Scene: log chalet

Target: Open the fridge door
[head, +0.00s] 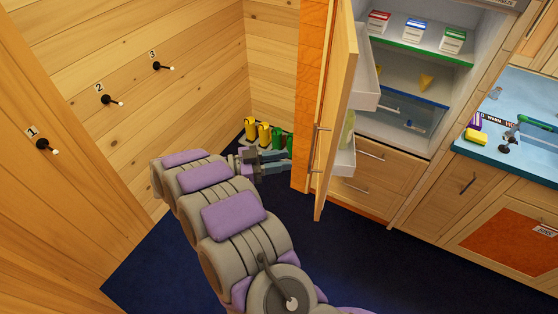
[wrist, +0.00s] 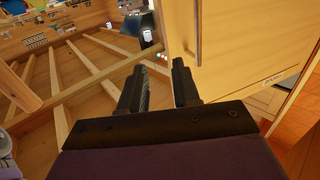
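The fridge door (head: 341,100) is a wood-faced panel and stands swung wide open, seen nearly edge-on in the head view. White door shelves (head: 366,75) line its inner side. Its bar handle (head: 317,148) is on the outer face. The fridge interior (head: 405,75) is exposed. My gripper (head: 279,162) is left of the door, on its outer side. In the wrist view my gripper (wrist: 160,88) has its fingers apart with nothing between them. The door (wrist: 240,50) fills the right there, close to the right finger, and the handle (wrist: 198,35) is beyond the fingertips. I cannot tell whether the finger touches the door.
Yellow and green boots (head: 264,133) stand by the back wall behind my gripper. Numbered hooks (head: 106,99) line the left log wall. Drawers (head: 370,170) sit below the fridge. A blue counter (head: 520,110) is at right. Dark blue floor (head: 365,240) is clear before the door.

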